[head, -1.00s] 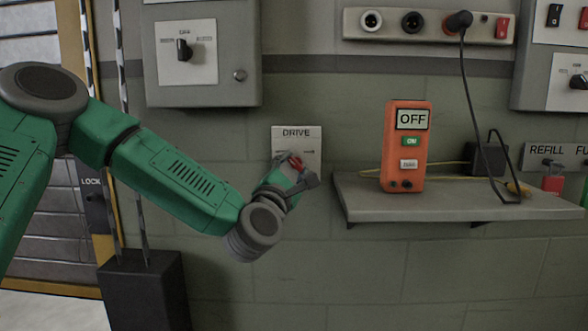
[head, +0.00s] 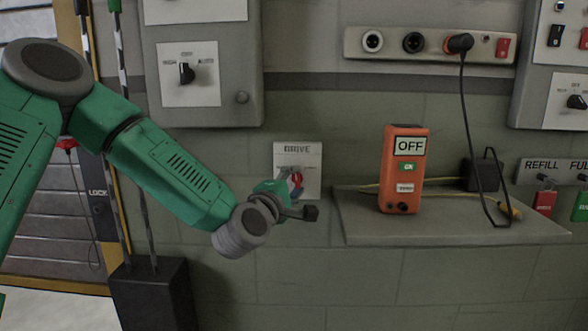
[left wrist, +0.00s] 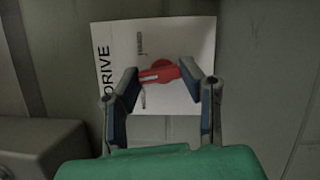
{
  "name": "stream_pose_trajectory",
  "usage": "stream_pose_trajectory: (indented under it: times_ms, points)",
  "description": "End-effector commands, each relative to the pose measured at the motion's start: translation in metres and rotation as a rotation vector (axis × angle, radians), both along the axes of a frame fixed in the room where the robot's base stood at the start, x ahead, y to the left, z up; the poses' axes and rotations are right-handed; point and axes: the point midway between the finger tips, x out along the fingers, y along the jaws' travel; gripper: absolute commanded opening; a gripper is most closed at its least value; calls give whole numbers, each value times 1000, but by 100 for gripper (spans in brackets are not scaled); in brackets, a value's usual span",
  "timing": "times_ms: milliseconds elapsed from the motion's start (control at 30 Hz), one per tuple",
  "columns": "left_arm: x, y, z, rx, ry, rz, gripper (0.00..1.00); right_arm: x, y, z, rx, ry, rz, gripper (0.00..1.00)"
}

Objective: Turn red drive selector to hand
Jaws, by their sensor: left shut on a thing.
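The red drive selector (head: 298,179) sits on a white plate (head: 311,158) marked DRIVE on the wall. In the left wrist view, the red selector (left wrist: 160,72) has a pale line on its handle and points toward the DRIVE lettering, between two small labels. The plate (left wrist: 190,35) appears turned sideways there. My left gripper (head: 290,191) is at the selector and partly covers it in the head view. In the left wrist view, the two fingers of my left gripper (left wrist: 165,80) stand either side of the handle, shut on it. My right gripper is out of view.
A grey cabinet (head: 205,115) with a black selector (head: 186,73) hangs at upper left. A socket strip (head: 385,43) is above. The wall below the plate is clear.

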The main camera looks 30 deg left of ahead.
Motion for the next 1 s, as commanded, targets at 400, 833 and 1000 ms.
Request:
stream_pose_trajectory:
  times_ms: [400,833,1000]
  points:
    - [-1,-3,2,340,221,-7,6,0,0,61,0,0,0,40]
    - [-1,-4,0,654,414,-9,6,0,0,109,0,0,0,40]
    - [-1,-4,-2,737,468,-10,6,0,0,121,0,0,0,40]
